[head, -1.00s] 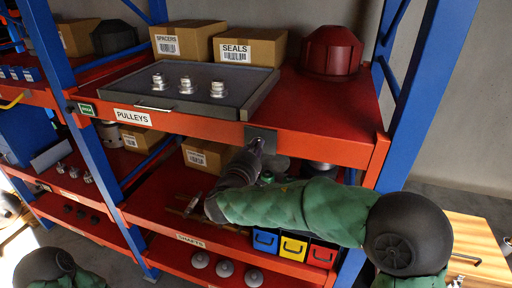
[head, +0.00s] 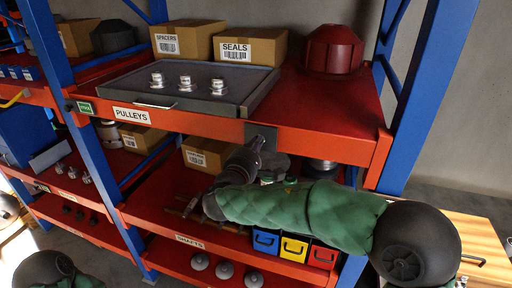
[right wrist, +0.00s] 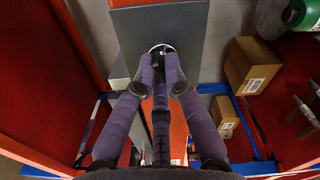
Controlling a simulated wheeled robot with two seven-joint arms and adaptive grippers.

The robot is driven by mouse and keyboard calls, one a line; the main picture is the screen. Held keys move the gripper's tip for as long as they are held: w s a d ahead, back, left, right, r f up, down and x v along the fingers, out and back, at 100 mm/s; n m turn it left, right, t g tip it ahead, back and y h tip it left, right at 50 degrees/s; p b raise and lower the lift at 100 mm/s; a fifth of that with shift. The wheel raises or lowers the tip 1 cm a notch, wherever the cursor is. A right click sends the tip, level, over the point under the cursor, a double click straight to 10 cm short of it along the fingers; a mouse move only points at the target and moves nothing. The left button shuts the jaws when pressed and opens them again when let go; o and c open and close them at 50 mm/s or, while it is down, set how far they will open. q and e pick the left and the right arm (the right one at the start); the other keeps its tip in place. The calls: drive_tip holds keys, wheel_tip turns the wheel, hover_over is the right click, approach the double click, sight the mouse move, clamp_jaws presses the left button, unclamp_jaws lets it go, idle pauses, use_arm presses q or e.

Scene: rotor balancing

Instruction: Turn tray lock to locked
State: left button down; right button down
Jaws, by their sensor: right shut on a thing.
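The tray lock's grey plate (head: 262,132) sits on the red shelf's front edge, right of the PULLEYS label. My right gripper (head: 260,143) reaches up to it from below. In the right wrist view the purple fingers of my right gripper (right wrist: 162,62) are shut on a small round knob (right wrist: 161,47) in front of the grey plate (right wrist: 160,22). The fingers hide most of the knob, so its turn position cannot be told. The dark tray (head: 238,109) above holds three silver pulleys (head: 186,83). My left gripper is out of view.
SPACERS (head: 177,41) and SEALS (head: 249,47) boxes and a red lidded container (head: 331,47) stand on the upper shelf. Blue (head: 265,241), yellow (head: 293,247) and red bins sit below my right arm. A blue upright (head: 425,90) stands at the right.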

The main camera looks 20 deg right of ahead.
drive_tip(key=shift+a+f+n+p, duration=0.15)
drive_tip(key=shift+n+p, duration=0.85)
drive_tip(key=shift+n, duration=2.15)
drive_tip(key=shift+d+f+n+p, duration=0.1)
drive_tip(key=shift+n+p, duration=0.9)
drive_tip(key=shift+n, duration=2.15)
drive_tip(key=c, duration=1.3)
unclamp_jaws()
drive_tip(key=shift+a, duration=0.1)
drive_tip(key=v, duration=1.2)
drive_tip(key=shift+w, duration=0.1)
